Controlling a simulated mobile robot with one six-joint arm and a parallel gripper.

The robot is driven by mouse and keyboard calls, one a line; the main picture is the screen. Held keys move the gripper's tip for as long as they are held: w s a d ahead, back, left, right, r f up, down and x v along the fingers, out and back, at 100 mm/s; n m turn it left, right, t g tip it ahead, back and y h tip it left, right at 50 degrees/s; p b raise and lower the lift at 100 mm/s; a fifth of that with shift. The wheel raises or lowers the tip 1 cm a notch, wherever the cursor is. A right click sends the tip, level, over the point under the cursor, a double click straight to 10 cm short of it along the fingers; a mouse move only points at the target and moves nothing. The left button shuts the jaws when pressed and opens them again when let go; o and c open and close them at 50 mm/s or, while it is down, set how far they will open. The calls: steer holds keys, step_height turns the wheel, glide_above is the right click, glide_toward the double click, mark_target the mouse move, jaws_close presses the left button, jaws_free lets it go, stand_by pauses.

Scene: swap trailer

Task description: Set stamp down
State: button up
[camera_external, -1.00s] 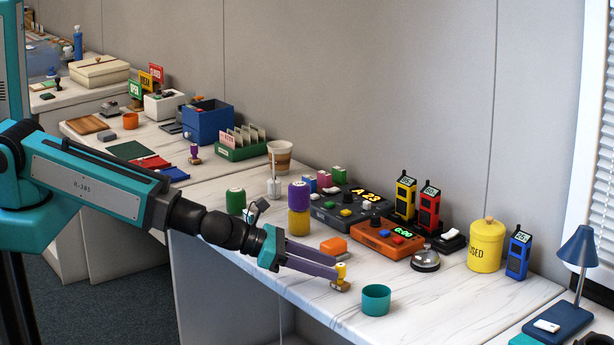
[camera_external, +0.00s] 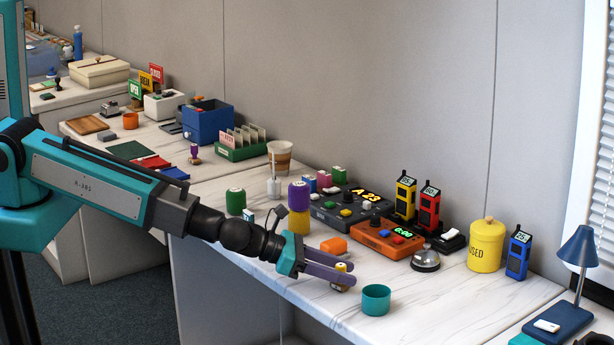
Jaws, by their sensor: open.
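My gripper (camera_external: 348,276) reaches in from the left, low over the counter. Its purple fingers are open and lie around or beside the stamp, partly hiding it. I cannot tell whether a finger touches it.
A teal cup (camera_external: 376,300) stands close to the right of the stamp. An orange block (camera_external: 334,246) lies behind it. An orange console (camera_external: 374,240) and a silver bell (camera_external: 425,261) are farther back. The counter's front edge is close.

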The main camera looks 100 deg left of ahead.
mark_target(341, 265)
jaws_close()
steer(key=shift+r, duration=0.15)
steer(key=shift+r+p, duration=1.8)
steer(key=shift+r, duration=3.1)
